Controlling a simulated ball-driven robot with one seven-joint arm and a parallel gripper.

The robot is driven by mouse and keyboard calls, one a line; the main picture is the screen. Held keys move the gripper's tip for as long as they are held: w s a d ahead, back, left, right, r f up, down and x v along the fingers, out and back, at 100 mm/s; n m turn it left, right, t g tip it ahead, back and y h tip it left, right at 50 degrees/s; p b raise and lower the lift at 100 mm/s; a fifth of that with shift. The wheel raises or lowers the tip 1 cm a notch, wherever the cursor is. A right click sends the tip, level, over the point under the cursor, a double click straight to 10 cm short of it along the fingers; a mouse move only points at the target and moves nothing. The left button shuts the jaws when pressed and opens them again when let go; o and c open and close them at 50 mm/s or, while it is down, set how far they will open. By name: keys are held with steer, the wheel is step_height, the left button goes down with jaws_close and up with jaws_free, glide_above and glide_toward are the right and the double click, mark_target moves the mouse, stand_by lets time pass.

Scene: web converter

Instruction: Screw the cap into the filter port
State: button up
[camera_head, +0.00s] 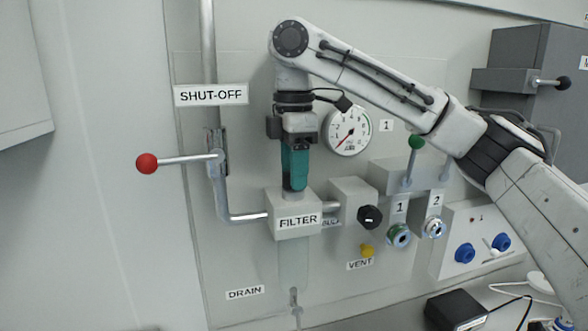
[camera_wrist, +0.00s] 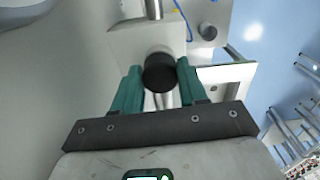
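The filter block (camera_head: 293,215), labelled FILTER, is a light grey box on the wall panel with a clear bowl (camera_head: 293,262) below it. My gripper (camera_head: 294,188) points straight down over the block's top, its green fingertips close above a short pale stub there. In the wrist view my gripper (camera_wrist: 160,74) has one green finger on each side of a round black cap (camera_wrist: 160,72), and both seem to touch it. The cap is hidden by the fingers in the head view. The port is covered, so I cannot tell whether the cap is seated or threaded.
A shut-off lever with a red ball (camera_head: 147,163) sticks out at the left. A pressure gauge (camera_head: 348,131), a black knob (camera_head: 370,217) and a yellow vent button (camera_head: 367,250) are right of the filter. A green-tipped lever (camera_head: 416,143) stands farther right.

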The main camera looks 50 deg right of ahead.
jaws_close()
steer(key=m, duration=0.4)
stand_by(0.4)
steer(key=m, duration=0.4)
stand_by(0.3)
steer(key=m, duration=0.4)
steer(key=shift+a, duration=0.1)
